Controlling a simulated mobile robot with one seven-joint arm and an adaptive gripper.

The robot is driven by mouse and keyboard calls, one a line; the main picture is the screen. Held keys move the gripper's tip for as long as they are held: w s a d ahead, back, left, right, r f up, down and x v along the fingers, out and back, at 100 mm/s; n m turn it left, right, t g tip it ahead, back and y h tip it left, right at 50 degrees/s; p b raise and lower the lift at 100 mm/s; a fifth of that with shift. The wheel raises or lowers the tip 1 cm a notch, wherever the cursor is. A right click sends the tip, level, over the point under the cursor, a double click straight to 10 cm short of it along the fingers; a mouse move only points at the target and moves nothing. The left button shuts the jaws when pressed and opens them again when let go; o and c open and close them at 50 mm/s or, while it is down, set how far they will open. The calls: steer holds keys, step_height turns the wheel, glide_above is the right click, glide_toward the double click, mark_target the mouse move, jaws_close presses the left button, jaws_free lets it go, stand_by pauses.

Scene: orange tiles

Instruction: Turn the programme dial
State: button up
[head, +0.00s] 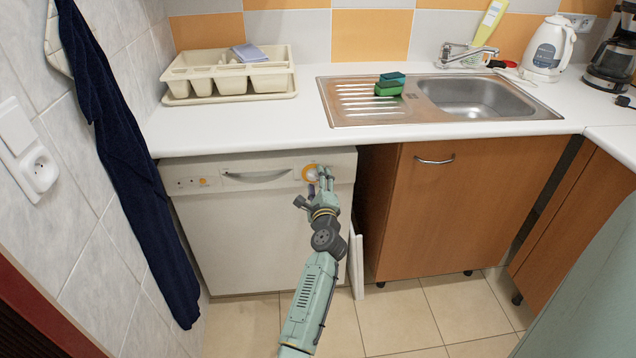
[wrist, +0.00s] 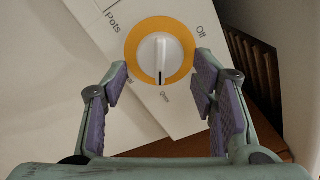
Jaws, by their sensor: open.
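The programme dial (head: 309,173) is a white knob on an orange ring, near the right end of the dishwasher's front panel (head: 216,183). In the wrist view the dial (wrist: 160,58) shows face-on, with a dark pointer line at the lower end of its grip bar. "Pots" and "Off" are printed beside it, with smaller text below. My gripper (head: 322,172) is in front of the panel at the dial. In the wrist view its two purple-padded fingers (wrist: 160,75) are apart, one on each side of the dial's lower part. I cannot tell whether they touch it.
A white counter (head: 300,140) overhangs the panel just above. A brown cabinet (head: 455,210) stands to the right, with a dark gap beside the dishwasher. A dark blue cloth (head: 130,170) hangs at the left. A sink (head: 475,97) and dish rack (head: 230,80) are above.

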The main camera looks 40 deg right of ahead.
steer(key=shift+s, duration=0.1)
steer(key=v, duration=1.2)
